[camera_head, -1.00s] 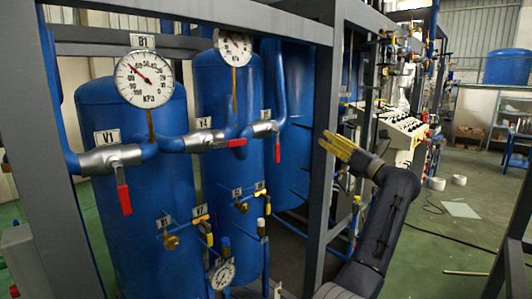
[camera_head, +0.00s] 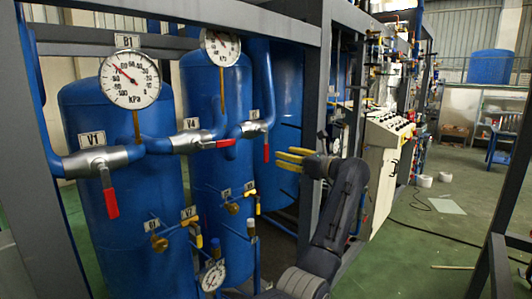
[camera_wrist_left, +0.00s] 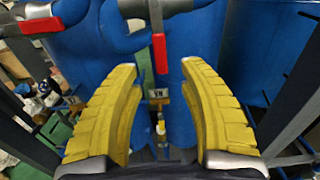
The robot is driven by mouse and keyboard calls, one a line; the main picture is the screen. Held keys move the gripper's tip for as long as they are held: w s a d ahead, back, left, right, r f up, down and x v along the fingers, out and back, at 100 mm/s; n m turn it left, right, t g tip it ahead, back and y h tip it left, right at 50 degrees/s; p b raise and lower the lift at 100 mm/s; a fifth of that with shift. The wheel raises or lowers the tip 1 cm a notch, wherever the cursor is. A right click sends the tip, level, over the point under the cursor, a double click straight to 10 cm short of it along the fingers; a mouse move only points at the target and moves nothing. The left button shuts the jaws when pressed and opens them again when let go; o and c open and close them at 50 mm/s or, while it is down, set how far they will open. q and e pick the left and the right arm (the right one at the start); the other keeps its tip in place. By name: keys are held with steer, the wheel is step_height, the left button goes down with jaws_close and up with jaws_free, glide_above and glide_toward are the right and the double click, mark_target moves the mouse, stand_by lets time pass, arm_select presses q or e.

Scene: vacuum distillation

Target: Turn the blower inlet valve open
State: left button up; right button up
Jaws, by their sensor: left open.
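Three lever valves with red handles sit on the blue pipes in the head view. The V1 handle (camera_head: 110,202) hangs down, the V4 handle (camera_head: 225,143) lies along its pipe, and a third handle (camera_head: 266,152) hangs down at the right. I cannot tell from the labels which is the blower inlet valve. My left gripper (camera_head: 290,160), with yellow fingers, is open and empty just right of and slightly below the third handle. In the left wrist view a hanging red handle (camera_wrist_left: 160,53) shows beyond and between the open fingers (camera_wrist_left: 158,72), apparently untouched. My right gripper is not in view.
Blue tanks (camera_head: 125,225) stand behind the pipes, with round gauges (camera_head: 130,78) above. A grey frame post (camera_head: 312,110) stands close to my left gripper. Small brass valves (camera_head: 160,242) sit lower down. Open green floor (camera_head: 420,240) lies to the right.

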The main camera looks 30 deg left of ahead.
mark_target(267, 152)
arm_select(q)
steer(key=a, duration=0.3)
steer(key=w+a, duration=0.1)
steer(key=a, duration=0.5)
steer(key=shift+w+a, duration=0.2)
steer(key=shift+w, duration=0.1)
steer(key=shift+c, duration=0.3)
jaws_close()
